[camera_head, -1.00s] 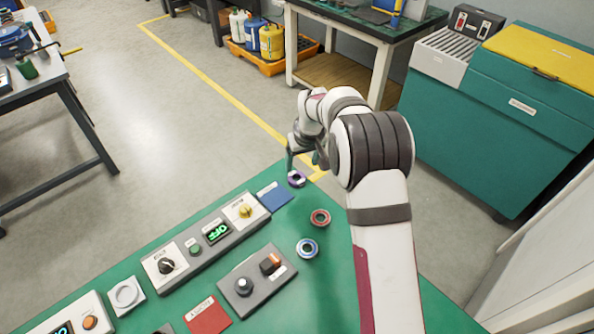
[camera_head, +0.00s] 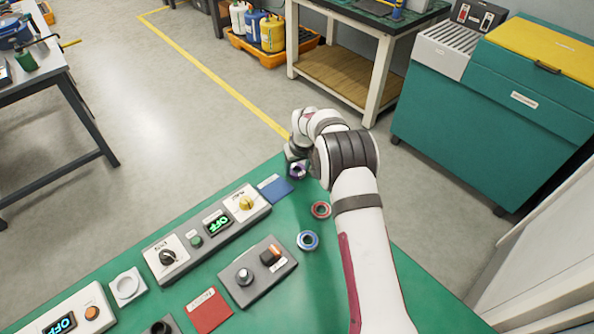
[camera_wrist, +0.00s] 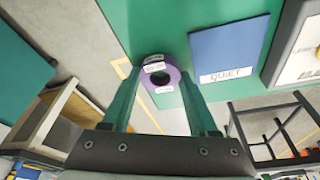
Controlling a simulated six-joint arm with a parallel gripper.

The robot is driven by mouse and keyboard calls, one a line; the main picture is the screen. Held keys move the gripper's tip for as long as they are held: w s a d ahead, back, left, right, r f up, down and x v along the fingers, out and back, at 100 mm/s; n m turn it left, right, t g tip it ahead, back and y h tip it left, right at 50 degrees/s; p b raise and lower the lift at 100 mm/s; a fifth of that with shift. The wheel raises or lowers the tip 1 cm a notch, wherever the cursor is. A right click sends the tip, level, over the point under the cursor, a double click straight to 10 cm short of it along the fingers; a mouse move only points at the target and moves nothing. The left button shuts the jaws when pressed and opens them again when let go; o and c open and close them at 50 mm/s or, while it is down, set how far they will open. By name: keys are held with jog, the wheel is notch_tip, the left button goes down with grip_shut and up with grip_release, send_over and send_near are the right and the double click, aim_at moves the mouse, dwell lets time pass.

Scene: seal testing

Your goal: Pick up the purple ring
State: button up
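The purple ring (camera_head: 297,171) lies near the far edge of the green table, beside the blue card. In the wrist view the purple ring (camera_wrist: 171,76), with small white labels, shows between the tips of my gripper (camera_wrist: 160,74). The two green fingers are apart, one on each side of the ring. I cannot tell whether they touch it or how far above the table they are.
The blue card (camera_head: 275,188) and a grey panel with a yellow knob (camera_head: 246,203) are to the left. A red card (camera_head: 208,310) lies in front.

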grip_shut()
